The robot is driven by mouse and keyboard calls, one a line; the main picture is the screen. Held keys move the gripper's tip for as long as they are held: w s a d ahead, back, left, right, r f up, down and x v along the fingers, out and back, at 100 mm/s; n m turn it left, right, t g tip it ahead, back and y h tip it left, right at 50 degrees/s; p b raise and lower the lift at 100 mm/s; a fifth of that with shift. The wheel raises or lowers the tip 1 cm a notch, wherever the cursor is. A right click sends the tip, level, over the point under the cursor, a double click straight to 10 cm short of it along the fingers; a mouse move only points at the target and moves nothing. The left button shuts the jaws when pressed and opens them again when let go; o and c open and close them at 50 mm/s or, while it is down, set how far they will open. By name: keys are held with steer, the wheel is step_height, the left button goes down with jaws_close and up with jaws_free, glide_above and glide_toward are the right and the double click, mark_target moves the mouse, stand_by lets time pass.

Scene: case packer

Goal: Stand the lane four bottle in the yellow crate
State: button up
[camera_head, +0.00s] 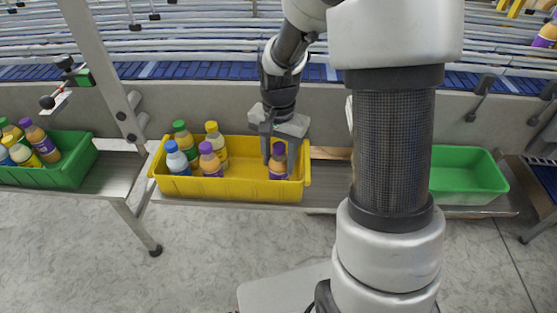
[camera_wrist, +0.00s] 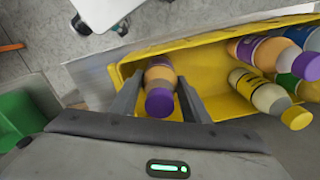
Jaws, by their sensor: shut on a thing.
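The yellow crate (camera_head: 238,188) stands on the shelf in the middle of the head view; it also shows in the wrist view (camera_wrist: 208,62). My gripper (camera_head: 278,158) reaches down into its right end, shut on a bottle with a purple cap and orange-brown contents (camera_head: 278,170). In the wrist view the fingers are on either side of this bottle (camera_wrist: 160,75), cap towards the camera. The bottle looks upright and inside the crate walls. Whether its base touches the crate floor is hidden. I cannot tell its lane.
Several bottles with blue, green, purple and yellow caps, including a yellow-capped one (camera_head: 216,148), stand in the crate's left half. Bare crate floor separates them from the held bottle. A filled green crate (camera_head: 75,170) is left; an empty green crate (camera_head: 468,178) is right.

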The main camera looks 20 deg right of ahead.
steer(key=shift+f, duration=0.25)
steer(key=shift+f, duration=0.2)
steer(key=o, duration=1.3)
steer(key=shift+c, duration=0.2)
steer(key=shift+r, duration=0.1)
